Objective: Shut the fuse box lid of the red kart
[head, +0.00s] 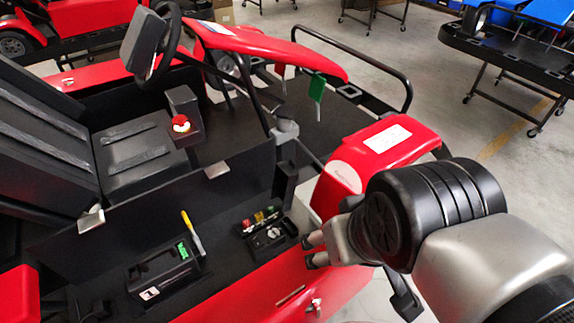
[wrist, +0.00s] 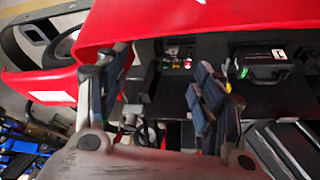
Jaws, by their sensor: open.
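The fuse box (head: 265,236) sits on the dark floor of the red kart's side (head: 300,290), with red, yellow and green fuses showing inside. A black panel (head: 285,186), which looks like its lid, stands raised at the box's far edge. My gripper (head: 312,251) is just right of the box, open and empty, apart from the lid. In the wrist view, the fuse box (wrist: 180,60) shows between and beyond the two spread fingers of my gripper (wrist: 163,68). The lid's hinge is too small to make out.
A black box (head: 165,275) with a number label and a yellow-handled tool (head: 192,235) lie left of the fuse box. The seat (head: 135,155) and a red-button console (head: 183,112) stand behind. A red fender (head: 375,150) is close beside my arm.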

